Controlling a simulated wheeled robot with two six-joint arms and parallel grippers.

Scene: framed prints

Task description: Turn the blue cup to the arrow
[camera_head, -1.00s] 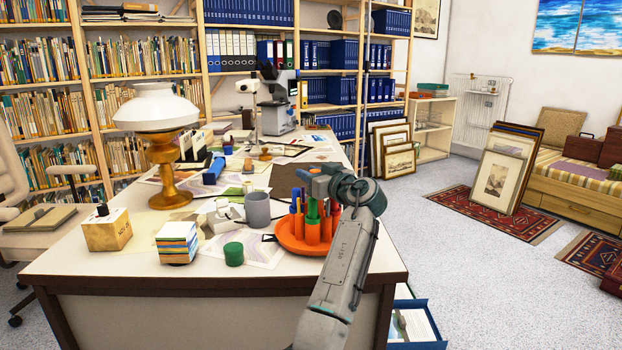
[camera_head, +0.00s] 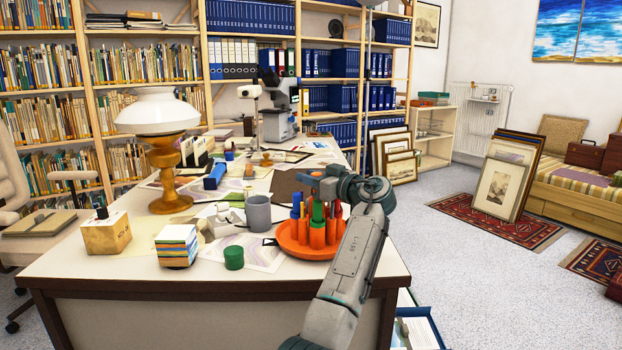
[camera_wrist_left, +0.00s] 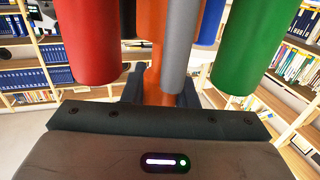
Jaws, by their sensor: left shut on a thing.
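An orange round stand (camera_head: 310,249) sits on the desk near its front right corner. It carries several orange cups with coloured parts: blue (camera_head: 295,204), green (camera_head: 318,212) and red (camera_head: 338,212). My left gripper (camera_head: 316,181) is over the stand's middle. In the left wrist view its dark fingers (camera_wrist_left: 160,92) are shut on an orange central post (camera_wrist_left: 153,55). Red (camera_wrist_left: 86,40), grey (camera_wrist_left: 180,40) and green (camera_wrist_left: 250,45) cylinders surround the post, with a bit of blue (camera_wrist_left: 211,22) behind. I cannot make out an arrow. My right gripper is not in view.
A grey mug (camera_head: 258,213) and a green jar (camera_head: 233,257) stand left of the stand. A paper block (camera_head: 176,246), a wooden box (camera_head: 105,232) and a lamp (camera_head: 165,150) are farther left. Papers cover the desk (camera_head: 130,282); its front strip is clear.

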